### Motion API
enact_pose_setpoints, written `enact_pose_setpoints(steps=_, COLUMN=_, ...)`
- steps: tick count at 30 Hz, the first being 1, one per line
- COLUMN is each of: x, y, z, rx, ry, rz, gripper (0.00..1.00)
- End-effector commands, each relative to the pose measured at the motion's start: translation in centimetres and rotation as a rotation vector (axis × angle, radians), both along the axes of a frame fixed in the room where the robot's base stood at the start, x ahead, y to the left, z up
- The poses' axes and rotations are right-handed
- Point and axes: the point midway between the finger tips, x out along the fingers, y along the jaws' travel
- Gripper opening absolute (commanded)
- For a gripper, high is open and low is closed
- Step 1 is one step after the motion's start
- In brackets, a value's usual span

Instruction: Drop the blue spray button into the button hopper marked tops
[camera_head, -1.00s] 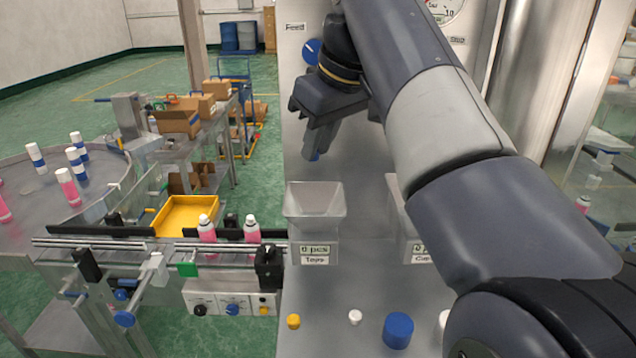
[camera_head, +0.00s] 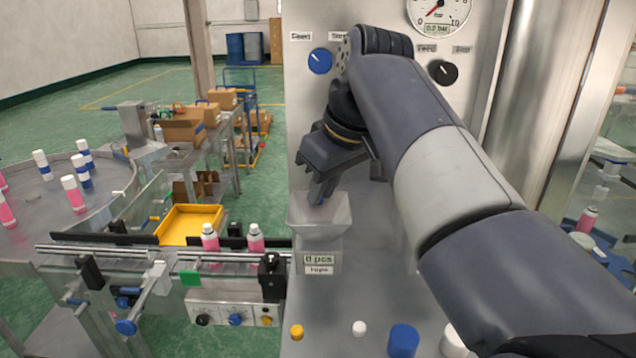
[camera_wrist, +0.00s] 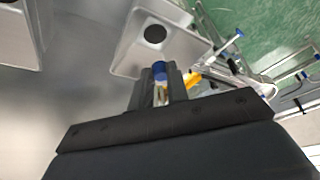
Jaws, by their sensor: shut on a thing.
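The blue spray button (camera_wrist: 159,67) is held between the fingertips of my gripper (camera_wrist: 160,82) in the wrist view. In the head view my gripper (camera_head: 318,195) points down, its fingertips at the mouth of the tops hopper (camera_head: 322,232). The button is hard to make out there. The hopper is a pale grey funnel on a box; its display reads 0 pcs and its lower label is blurred now. In the wrist view the hopper (camera_wrist: 187,45) shows a dark round hole, just beyond the button. How far the button is above the funnel floor I cannot tell.
A yellow button (camera_head: 297,332), a white one (camera_head: 359,328) and a larger blue cap (camera_head: 403,340) are at the front of the panel. A conveyor with pink bottles (camera_head: 210,240) runs at left, beside a yellow tray (camera_head: 190,222). My arm covers the right side.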

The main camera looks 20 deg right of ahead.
Motion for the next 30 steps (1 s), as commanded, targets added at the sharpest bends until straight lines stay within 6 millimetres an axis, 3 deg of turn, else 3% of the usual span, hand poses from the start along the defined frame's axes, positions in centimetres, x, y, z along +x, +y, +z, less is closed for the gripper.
enact_pose_setpoints(steps=10, x=0.0, y=0.0, z=-0.8, rx=0.000, ry=-0.001, rz=0.000, gripper=0.00)
enact_pose_setpoints(steps=11, x=0.0, y=0.0, z=-0.8, rx=0.000, ry=-0.001, rz=0.000, gripper=0.17)
enact_pose_setpoints(steps=19, x=0.0, y=0.0, z=-0.8, rx=0.000, ry=0.000, rz=0.000, gripper=0.38)
enact_pose_setpoints(steps=26, x=0.0, y=0.0, z=-0.7, rx=0.000, ry=0.000, rz=0.000, gripper=0.38)
enact_pose_setpoints(steps=30, x=0.0, y=0.0, z=0.3, rx=0.000, ry=-0.001, rz=0.000, gripper=0.38)
